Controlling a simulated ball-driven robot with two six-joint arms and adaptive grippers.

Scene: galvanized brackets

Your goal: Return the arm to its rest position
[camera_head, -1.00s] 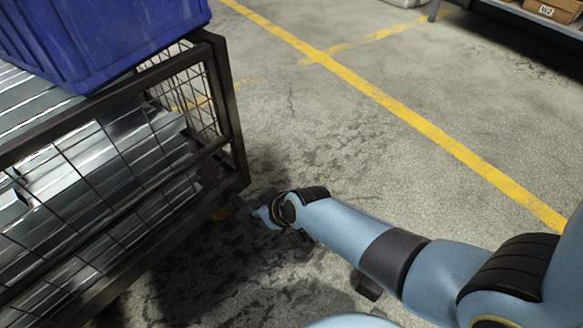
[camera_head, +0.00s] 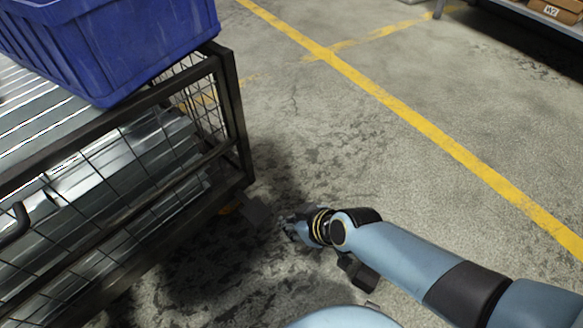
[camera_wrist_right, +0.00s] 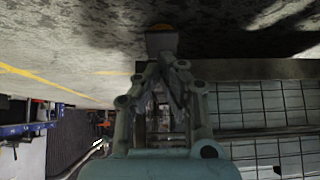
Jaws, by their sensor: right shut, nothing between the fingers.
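My right arm comes in from the lower right in the head view, and its gripper (camera_head: 290,230) hangs low over the concrete floor, just right of the wire cage's corner and apart from it in that view. In the right wrist view the two fingers of the right gripper (camera_wrist_right: 168,62) come together at their tips, with nothing between them. My left gripper is not in the head view.
A dark-framed wire cage (camera_head: 237,125) holding galvanized metal pieces (camera_head: 130,160) fills the left side. A blue crate (camera_head: 120,50) sits on top of it. Open floor with yellow lines (camera_head: 400,108) lies to the right. A shelf with cardboard boxes (camera_head: 553,12) is at the far right.

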